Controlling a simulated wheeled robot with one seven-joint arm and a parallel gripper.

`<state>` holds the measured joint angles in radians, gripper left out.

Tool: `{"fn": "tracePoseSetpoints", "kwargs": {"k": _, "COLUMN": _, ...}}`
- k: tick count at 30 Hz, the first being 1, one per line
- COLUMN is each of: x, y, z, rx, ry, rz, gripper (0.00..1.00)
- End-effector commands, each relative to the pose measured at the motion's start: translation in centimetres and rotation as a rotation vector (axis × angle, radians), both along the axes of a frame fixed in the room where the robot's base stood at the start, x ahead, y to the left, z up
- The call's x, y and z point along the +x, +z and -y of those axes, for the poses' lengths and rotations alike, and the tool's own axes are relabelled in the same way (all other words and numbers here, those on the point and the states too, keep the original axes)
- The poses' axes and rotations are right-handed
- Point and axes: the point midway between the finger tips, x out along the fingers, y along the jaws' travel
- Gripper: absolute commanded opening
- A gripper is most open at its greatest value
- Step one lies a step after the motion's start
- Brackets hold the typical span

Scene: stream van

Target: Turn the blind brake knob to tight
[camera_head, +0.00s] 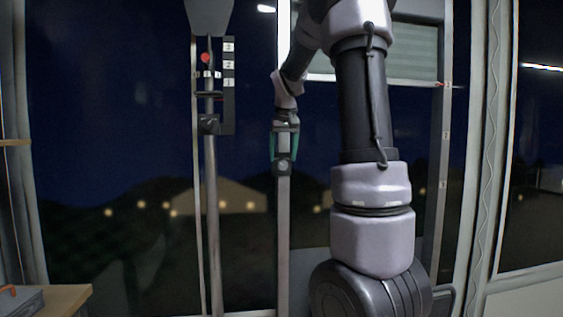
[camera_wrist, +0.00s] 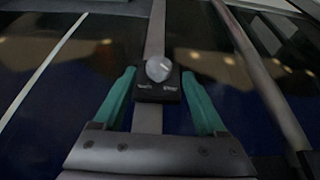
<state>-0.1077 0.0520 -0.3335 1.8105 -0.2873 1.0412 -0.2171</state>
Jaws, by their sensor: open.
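The blind brake knob (camera_wrist: 158,68) is a pale, round knob on a dark plate (camera_wrist: 157,92) with two small labels, too blurred to read. The plate is fixed to a grey upright post. The knob also shows in the head view (camera_head: 283,167), near the picture's middle. My gripper (camera_head: 284,157) points down along the post just above it. In the wrist view, the two teal fingers of my gripper (camera_wrist: 159,76) are spread on either side of the plate, with gaps to it. Nothing is held. The knob's turn position cannot be told.
Left of the post stands another pole with a red ball (camera_head: 206,58) and a dark numbered strip (camera_head: 228,85). A pale slatted blind (camera_head: 412,52) hangs at the upper right, behind my arm. Dark window panes lie behind. A wooden ledge (camera_head: 68,298) is at the lower left.

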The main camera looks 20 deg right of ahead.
Motion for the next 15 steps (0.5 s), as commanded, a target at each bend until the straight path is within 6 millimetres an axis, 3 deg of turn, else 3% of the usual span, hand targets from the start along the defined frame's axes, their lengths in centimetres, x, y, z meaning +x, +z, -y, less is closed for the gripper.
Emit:
{"fn": "tracePoseSetpoints", "kwargs": {"k": 6, "x": 0.9, "y": -2.2, "z": 0.2, "rx": 0.000, "ry": 0.000, "rz": -0.001, "gripper": 0.74}}
{"fn": "tracePoseSetpoints", "kwargs": {"k": 15, "x": 1.0, "y": -2.5, "z": 0.3, "rx": 0.000, "ry": 0.000, "rz": 0.001, "gripper": 0.74}}
